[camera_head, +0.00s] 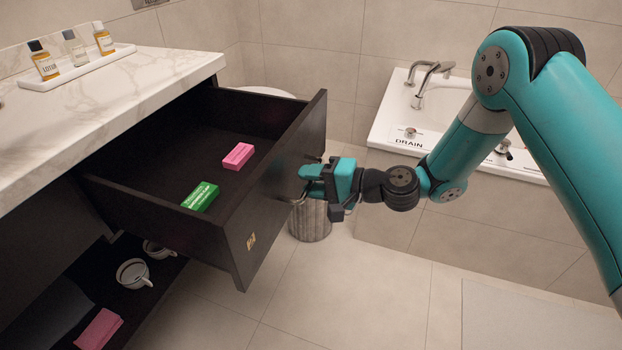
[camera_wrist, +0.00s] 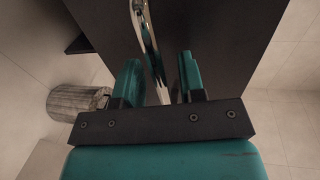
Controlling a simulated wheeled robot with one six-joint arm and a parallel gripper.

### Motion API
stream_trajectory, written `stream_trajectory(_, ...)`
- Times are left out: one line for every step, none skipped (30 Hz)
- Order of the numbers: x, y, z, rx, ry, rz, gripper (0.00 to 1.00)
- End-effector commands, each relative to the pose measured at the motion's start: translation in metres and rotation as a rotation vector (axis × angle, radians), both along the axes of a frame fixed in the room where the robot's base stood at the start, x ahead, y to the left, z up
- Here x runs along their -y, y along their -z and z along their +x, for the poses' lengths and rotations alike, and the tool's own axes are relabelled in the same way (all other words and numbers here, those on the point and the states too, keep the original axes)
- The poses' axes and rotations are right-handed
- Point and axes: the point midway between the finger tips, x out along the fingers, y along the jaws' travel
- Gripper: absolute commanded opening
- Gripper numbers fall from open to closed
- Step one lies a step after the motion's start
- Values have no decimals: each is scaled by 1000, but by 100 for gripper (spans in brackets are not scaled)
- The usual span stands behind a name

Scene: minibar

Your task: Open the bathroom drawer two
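The dark drawer (camera_head: 250,215) under the marble counter is pulled well out, with its inside showing. A brass-coloured mark (camera_head: 251,241) is on its front. My gripper (camera_head: 310,178) is at the outer face of the drawer front. In the wrist view, its two teal fingers (camera_wrist: 158,78) stand apart on either side of the shiny metal handle (camera_wrist: 148,42). A gap shows between the handle and the right finger. Contact with the left finger cannot be told. A green box (camera_head: 201,196) and a pink box (camera_head: 238,156) lie in the drawer.
Cups (camera_head: 133,273) and a pink item (camera_head: 98,329) sit on the shelf below. A round bin (camera_head: 311,222) stands behind my gripper. The bathtub (camera_head: 390,120) is at the back right. The tiled floor (camera_head: 350,305) in front is clear.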

Motion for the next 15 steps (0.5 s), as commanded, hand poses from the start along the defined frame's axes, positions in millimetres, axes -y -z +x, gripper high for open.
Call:
stream_trajectory(1, 0, 1, 1, 3, -1, 37)
stream_trajectory(1, 0, 1, 1, 3, -1, 37)
stream_trajectory(1, 0, 1, 3, 4, 0, 37)
stream_trajectory(1, 0, 2, 3, 5, 0, 37)
stream_trajectory(1, -1, 2, 3, 5, 0, 37)
stream_trajectory(1, -1, 2, 4, 5, 0, 37)
stream_trajectory(1, -1, 2, 4, 5, 0, 37)
stream_trajectory(2, -1, 2, 4, 5, 0, 37)
stream_trajectory(2, -1, 2, 4, 6, 0, 37)
stream_trajectory(2, -1, 2, 4, 6, 0, 37)
stream_trajectory(3, -1, 2, 5, 7, 0, 37)
stream_trajectory(5, -1, 2, 3, 7, -1, 37)
stream_trajectory(7, -2, 1, 3, 9, -1, 37)
stream_trajectory(10, -2, 1, 3, 9, -1, 37)
stream_trajectory(16, -4, -1, 3, 10, -1, 37)
